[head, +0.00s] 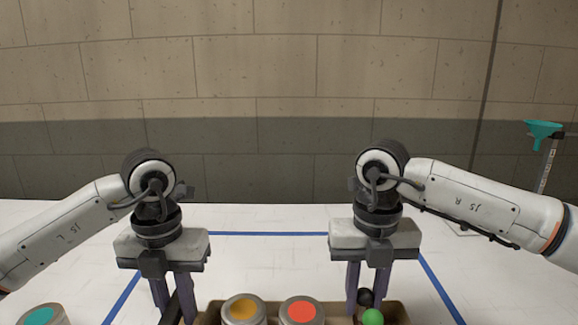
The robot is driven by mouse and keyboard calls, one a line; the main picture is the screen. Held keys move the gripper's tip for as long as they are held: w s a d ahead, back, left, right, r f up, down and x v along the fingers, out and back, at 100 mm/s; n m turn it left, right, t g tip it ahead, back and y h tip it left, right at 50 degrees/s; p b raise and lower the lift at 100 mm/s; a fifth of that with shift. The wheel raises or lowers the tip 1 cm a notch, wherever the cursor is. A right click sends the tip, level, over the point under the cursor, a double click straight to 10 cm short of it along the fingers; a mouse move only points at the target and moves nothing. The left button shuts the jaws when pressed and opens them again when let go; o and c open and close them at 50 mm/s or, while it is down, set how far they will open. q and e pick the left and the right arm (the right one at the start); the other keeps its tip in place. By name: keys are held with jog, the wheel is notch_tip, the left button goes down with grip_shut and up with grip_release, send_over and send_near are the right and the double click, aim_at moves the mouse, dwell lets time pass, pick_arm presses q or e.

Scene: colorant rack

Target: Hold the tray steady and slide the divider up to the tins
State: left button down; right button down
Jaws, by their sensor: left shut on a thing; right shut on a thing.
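The brown tray (402,314) is at the bottom edge, and its near part is cut off. Two tins stand in it side by side, one with a yellow-orange top (243,308) and one with a red top (302,311). My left gripper (174,312) is shut on a dark bar at the tray's left end, apparently its handle. My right gripper (367,304) is at the tray's right part, right of the red tin, with its fingers around a dark round knob (366,297), apparently the divider's. The divider's body is hidden or out of frame.
Blue tape lines (270,233) mark the white table (270,265) around the tray. A teal-topped tin (41,315) stands outside at the lower left. The table behind the tray is clear.

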aim_at(313, 303)
pick_arm(q)
jog(key=shift+d, duration=0.1)
pick_arm(e)
jog(key=shift+a, duration=0.2)
jog(key=shift+a, duration=0.9)
jog(key=shift+a, duration=2.1)
jog(key=shift+a, duration=1)
